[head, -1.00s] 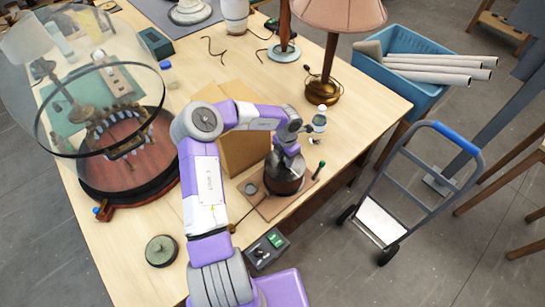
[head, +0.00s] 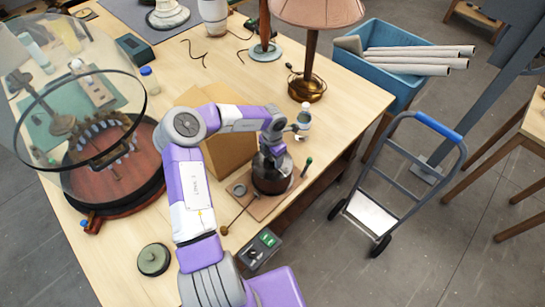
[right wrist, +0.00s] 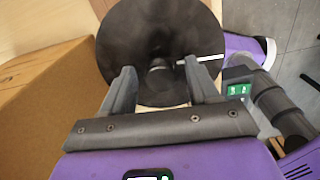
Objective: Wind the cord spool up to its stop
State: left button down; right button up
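The cord spool (head: 271,179) is a dark, round drum on a small wooden board near the table's front edge. In the right wrist view its broad black disc (right wrist: 135,35) fills the top middle, with a small hub at its centre. My right gripper (head: 273,153) is just above the spool, pointing down. In the right wrist view my right gripper (right wrist: 161,72) is open, its two fingers wide apart on either side of the hub, with gaps showing. A thin pale rod (right wrist: 208,58) lies by the right finger. My left gripper is not in view.
A cardboard box (head: 228,150) stands behind the spool. A control box (head: 258,248) with a green switch is in front. A lamp (head: 309,60) and a glass-covered round wooden piece (head: 118,185) stand farther off. A hand truck (head: 408,180) is right.

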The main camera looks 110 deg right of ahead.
notch_tip(320, 180, up, 8)
jog(key=shift+f+p, duration=0.2)
jog(key=shift+p, duration=0.4)
